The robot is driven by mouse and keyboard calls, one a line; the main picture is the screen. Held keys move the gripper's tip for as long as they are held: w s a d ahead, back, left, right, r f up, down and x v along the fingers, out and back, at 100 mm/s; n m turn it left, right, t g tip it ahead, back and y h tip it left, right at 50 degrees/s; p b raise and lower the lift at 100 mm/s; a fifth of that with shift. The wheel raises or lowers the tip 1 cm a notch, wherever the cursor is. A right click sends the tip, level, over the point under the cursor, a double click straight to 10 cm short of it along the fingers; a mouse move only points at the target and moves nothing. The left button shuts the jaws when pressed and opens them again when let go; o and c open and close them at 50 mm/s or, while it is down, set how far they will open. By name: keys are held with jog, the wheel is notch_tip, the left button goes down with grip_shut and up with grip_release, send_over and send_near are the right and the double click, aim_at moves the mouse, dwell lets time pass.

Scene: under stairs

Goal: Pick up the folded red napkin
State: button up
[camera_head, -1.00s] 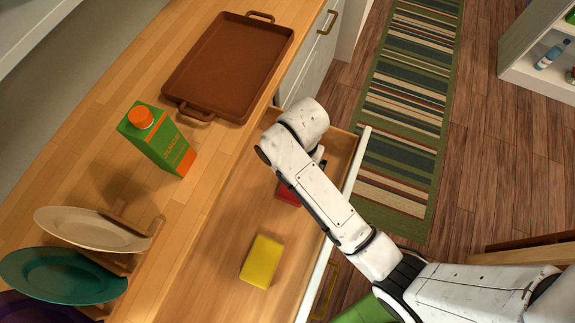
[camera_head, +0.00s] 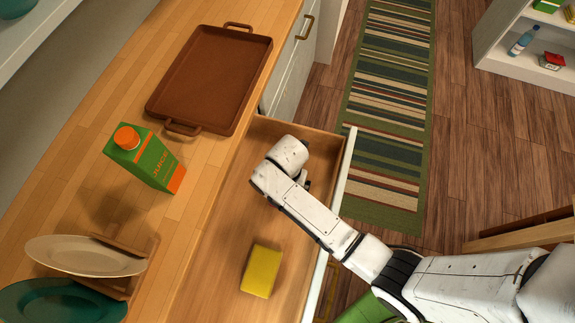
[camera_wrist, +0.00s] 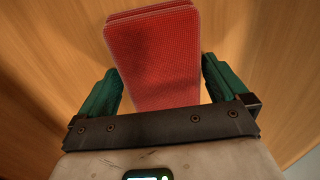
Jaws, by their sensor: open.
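The folded red napkin (camera_wrist: 155,58) lies in the open wooden drawer and fills the upper middle of the wrist view. My gripper (camera_wrist: 160,85) is open, with its green fingers on either side of the napkin's near part. A small space shows beside each finger, and I cannot tell how far the fingertips reach down. In the head view my arm hides the napkin and the gripper's fingers.
A yellow sponge (camera_head: 261,270) lies in the drawer (camera_head: 222,235). On the counter are a brown tray (camera_head: 210,78), a green juice carton (camera_head: 146,158) and a rack with plates (camera_head: 85,256). The drawer front (camera_head: 340,190) stands close beside my arm.

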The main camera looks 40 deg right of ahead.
jog(key=shift+f, duration=0.1)
jog(key=c, duration=0.8)
jog(key=shift+r, duration=0.75)
jog(key=s+a+r, duration=0.1)
jog(key=r, duration=0.1)
jog(key=s+r, duration=0.2)
jog(key=r, duration=0.1)
jog(key=s+a+r, duration=0.1)
jog(key=r, duration=0.2)
jog(key=shift+s+a, duration=0.35)
jog(key=s+a+r, duration=0.1)
jog(key=s, duration=0.1)
jog(key=s+a+r, duration=0.1)
jog(key=s, duration=0.2)
jog(key=s+a+r, duration=0.1)
jog(key=s+a, duration=0.1)
jog(key=shift+s+a+r+b, duration=0.1)
jog(key=shift+s+r+b, duration=0.15)
jog(key=shift+b, duration=0.1)
